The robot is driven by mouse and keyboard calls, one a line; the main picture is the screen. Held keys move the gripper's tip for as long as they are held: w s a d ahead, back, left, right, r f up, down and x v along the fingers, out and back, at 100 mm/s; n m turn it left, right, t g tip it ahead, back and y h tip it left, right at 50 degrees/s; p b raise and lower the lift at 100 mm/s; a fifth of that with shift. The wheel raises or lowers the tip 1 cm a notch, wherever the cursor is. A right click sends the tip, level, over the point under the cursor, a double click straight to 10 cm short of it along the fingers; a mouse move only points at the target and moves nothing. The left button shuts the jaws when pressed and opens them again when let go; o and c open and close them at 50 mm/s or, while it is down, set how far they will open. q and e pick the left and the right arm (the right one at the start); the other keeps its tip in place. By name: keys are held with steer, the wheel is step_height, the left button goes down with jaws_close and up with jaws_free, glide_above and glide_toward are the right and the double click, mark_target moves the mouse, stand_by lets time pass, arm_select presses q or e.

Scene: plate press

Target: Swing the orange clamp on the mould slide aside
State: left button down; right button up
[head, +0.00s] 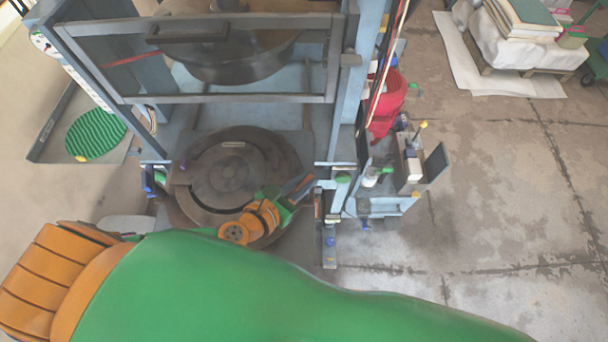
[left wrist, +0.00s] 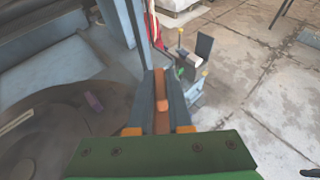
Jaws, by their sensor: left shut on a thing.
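The mould slide carries a dark round mould (head: 215,160) under the raised press frame; it also fills the left of the left wrist view (left wrist: 60,135). My left gripper (head: 300,187) is at the right rim of the mould in the head view. In the left wrist view its two dark fingers (left wrist: 161,105) are closed on the orange clamp (left wrist: 162,106), whose bar runs between them. In the head view the clamp is mostly hidden or too small to tell apart from the gripper. My right gripper is not in view.
A blue-grey press frame (head: 220,98) with a dark round upper plate (head: 235,65) stands over the mould. Right of it are a red bucket (head: 388,108) and a small stand with a dark screen (head: 435,163). The concrete floor (head: 500,200) at right is largely free.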

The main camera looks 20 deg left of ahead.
arm_select(q)
steer(key=shift+d+n+t+y, duration=0.1)
steer(key=shift+n+t+y, duration=0.5)
steer(key=shift+n+y, duration=1.2)
steer(key=shift+y, duration=0.4)
steer(key=c, duration=0.8)
jaws_free()
steer(key=shift+w, duration=0.1)
steer(key=shift+c, duration=0.2)
steer(key=v, duration=0.7)
steer(key=shift+b, duration=0.4)
